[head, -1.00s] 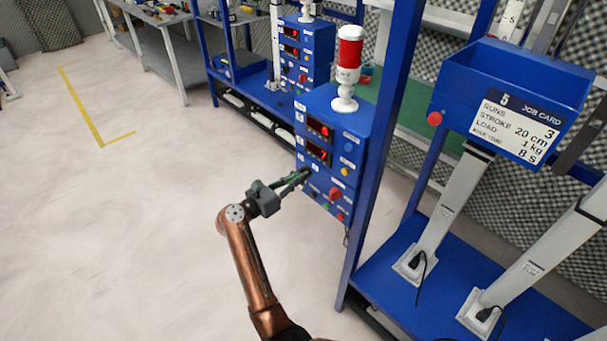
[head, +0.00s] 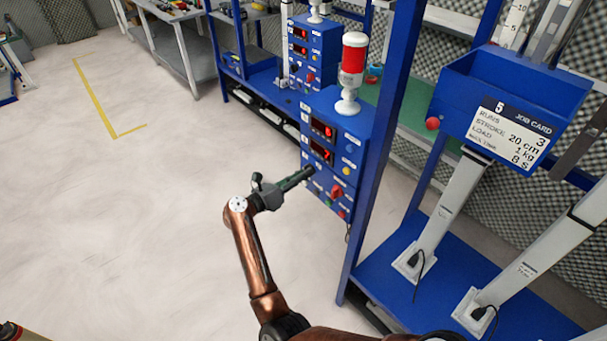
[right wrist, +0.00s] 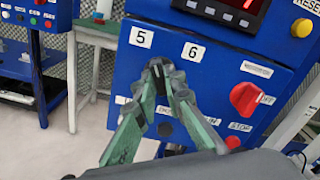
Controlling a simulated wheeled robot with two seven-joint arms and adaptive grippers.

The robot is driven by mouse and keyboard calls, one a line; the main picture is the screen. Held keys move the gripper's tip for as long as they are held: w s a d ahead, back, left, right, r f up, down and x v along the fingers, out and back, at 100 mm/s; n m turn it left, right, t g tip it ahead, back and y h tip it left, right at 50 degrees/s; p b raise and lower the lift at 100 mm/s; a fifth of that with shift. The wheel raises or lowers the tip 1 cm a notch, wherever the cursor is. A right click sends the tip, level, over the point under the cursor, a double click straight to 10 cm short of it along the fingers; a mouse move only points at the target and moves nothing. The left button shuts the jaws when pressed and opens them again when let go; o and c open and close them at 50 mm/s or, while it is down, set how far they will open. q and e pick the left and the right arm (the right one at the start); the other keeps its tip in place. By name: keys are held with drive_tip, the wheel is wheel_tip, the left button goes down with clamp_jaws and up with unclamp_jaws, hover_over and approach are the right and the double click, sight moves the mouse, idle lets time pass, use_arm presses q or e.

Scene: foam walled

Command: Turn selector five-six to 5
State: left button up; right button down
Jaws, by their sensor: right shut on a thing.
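The blue control box (head: 334,160) hangs on the rack upright, with two red digit displays on its face. In the right wrist view the labels 5 (right wrist: 141,38) and 6 (right wrist: 193,51) sit above the dark selector knob (right wrist: 157,72). My right gripper (right wrist: 160,78) is shut on that knob, and its fingers hide most of it, so I cannot tell which way it points. In the head view my right gripper (head: 307,174) reaches the box's left side from the left. My left gripper is not in view.
A red rotary knob (right wrist: 247,98) and a red button (right wrist: 233,142) sit right of the selector. A red-and-white beacon (head: 352,66) stands on the box. A blue bin with a job card (head: 512,132) is at the right. Open floor (head: 110,220) lies at the left.

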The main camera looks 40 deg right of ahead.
drive_tip(key=c, duration=2)
unclamp_jaws()
drive_tip(key=a, duration=0.8)
drive_tip(key=s+a, duration=0.1)
drive_tip(key=a, duration=0.3)
drive_tip(key=shift+w, duration=0.1)
